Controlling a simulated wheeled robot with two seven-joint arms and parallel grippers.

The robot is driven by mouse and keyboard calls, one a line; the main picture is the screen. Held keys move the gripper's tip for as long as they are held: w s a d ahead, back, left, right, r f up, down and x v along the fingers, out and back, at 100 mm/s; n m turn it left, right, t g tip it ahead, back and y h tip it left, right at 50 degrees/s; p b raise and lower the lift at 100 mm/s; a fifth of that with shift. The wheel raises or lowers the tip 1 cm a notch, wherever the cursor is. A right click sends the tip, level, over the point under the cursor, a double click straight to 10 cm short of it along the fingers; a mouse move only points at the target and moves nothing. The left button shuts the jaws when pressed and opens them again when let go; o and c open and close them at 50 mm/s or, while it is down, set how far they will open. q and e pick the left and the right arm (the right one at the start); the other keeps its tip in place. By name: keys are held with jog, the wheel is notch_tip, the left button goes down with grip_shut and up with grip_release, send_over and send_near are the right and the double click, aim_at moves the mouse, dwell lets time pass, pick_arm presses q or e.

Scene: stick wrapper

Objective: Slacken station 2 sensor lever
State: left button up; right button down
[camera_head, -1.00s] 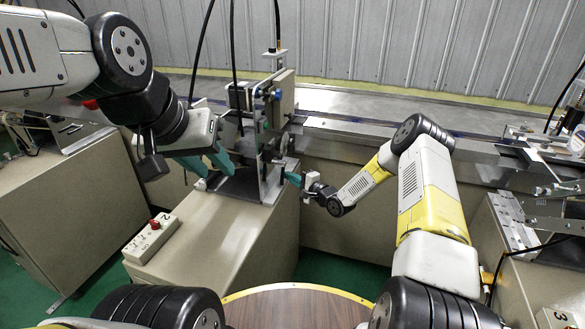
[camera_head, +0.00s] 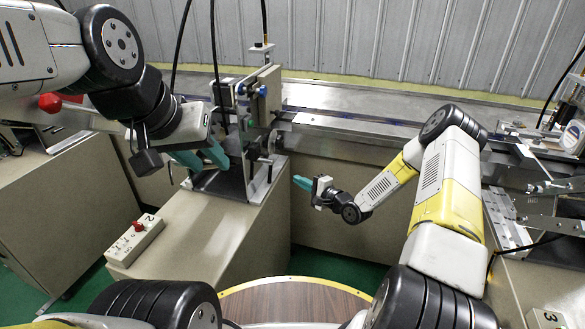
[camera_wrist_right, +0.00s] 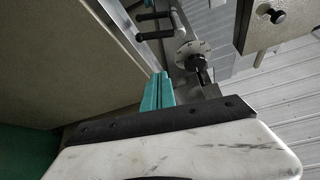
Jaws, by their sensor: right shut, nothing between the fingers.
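The station 2 machine (camera_head: 250,125) stands on a beige cabinet, with a control box (camera_head: 135,240) marked 2 in front. I cannot tell for sure which part is its sensor lever. The right wrist view shows black handles (camera_wrist_right: 153,25) and a round dial with a black lever (camera_wrist_right: 195,54) beyond my fingers. My right gripper (camera_head: 302,183) is shut and empty, to the right of the machine and apart from it; its teal fingers also show in the right wrist view (camera_wrist_right: 158,90). My left gripper (camera_head: 203,157) is open at the machine's left side, partly hiding its base plate.
A long metal conveyor (camera_head: 350,115) runs behind. Another station (camera_head: 530,195) stands at the right, and a cabinet (camera_head: 55,200) with a red knob (camera_head: 50,102) above it at the left. A round wooden top (camera_head: 295,305) is close in front. Black cables hang over the machine.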

jog(key=s+a+r+n, duration=0.1)
jog(key=s+n, duration=0.3)
jog(key=n, duration=0.7)
jog(key=s+a+r+n+h, duration=0.15)
jog(key=s+n, duration=0.25)
jog(key=n, duration=0.8)
jog(key=s+a+r+n+y, duration=0.1)
jog(key=s+r+n, duration=0.15)
jog(key=n, duration=0.85)
jog(key=w+a+f, duration=0.3)
jog(key=w+a, duration=0.2)
jog(key=w, duration=0.5)
jog(key=shift+w+a+f, duration=0.25)
jog(key=shift+a+f, duration=0.1)
jog(key=shift+a, duration=0.05)
jog(key=shift+h, duration=0.25)
